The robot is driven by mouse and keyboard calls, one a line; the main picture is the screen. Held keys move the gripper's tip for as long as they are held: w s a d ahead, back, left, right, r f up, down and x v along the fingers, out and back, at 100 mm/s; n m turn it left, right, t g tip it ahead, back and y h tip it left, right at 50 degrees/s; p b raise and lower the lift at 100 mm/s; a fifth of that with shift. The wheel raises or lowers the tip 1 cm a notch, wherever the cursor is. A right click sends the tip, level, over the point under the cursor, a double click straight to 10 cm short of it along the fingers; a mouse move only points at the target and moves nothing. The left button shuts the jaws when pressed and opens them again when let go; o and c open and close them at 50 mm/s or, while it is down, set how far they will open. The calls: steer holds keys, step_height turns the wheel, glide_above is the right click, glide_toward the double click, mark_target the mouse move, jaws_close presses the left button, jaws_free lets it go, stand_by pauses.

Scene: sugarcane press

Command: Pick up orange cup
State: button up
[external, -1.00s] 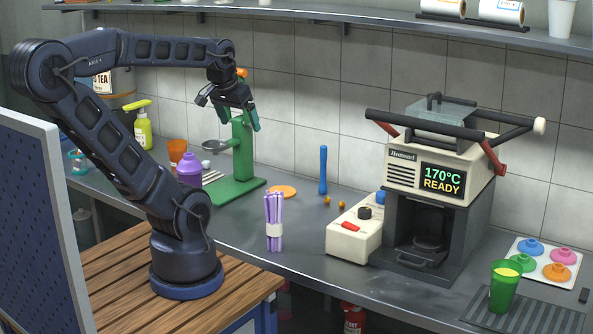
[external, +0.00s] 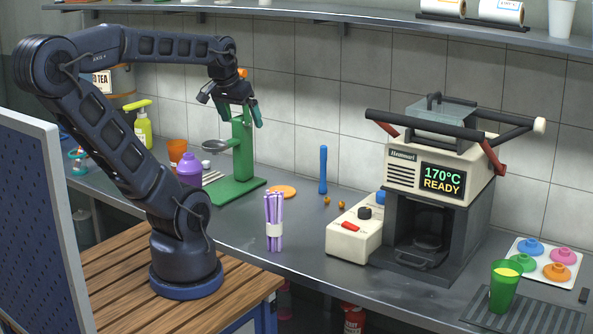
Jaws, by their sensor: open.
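The orange cup (external: 177,151) stands upright on the counter at the left, behind the purple shaker (external: 189,169), which partly covers its lower part. My gripper (external: 230,115) is open and empty, held in the air in front of the top of the green stand as the picture shows it. It is above and to the right of the orange cup, well apart from it.
The green stand (external: 243,160) with a small metal bowl (external: 216,146) stands right of the cup. A yellow-green pump bottle (external: 143,126) is behind it at left. Purple straws (external: 274,222) stand near the counter's front. The sealing machine (external: 436,180) fills the right.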

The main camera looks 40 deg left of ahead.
steer(key=w+a+r+n+t, duration=0.1)
steer(key=w+a+r+n, duration=0.25)
steer(key=w+a, duration=0.6)
steer(key=w+a+r+n+t, duration=0.1)
steer(key=w+a+r+n, duration=0.25)
steer(key=w+a, duration=0.6)
steer(key=n+g+y, duration=0.1)
steer(key=n+g, duration=0.1)
steer(key=n, duration=0.9)
glide_above(178, 150)
steer(key=w+a, duration=0.1)
steer(key=w, duration=0.1)
step_height(178, 150, down, 16)
steer(key=shift+w+a+f+n+g+h, duration=0.15)
steer(key=shift+a+f+n+g, duration=0.4)
steer(key=shift+f, duration=3.55)
steer(key=shift+a+f+n+g+h, duration=0.2)
steer(key=shift+f+n+g, duration=0.65)
steer(key=shift+f, duration=3.25)
steer(key=shift+w+a+f+n+g+h, duration=0.25)
steer(key=shift+f+g, duration=0.65)
steer(key=shift+f, duration=3.2)
steer(key=shift+s, duration=0.15)
steer(key=c, duration=1.3)
steer(key=shift+c, duration=0.2)
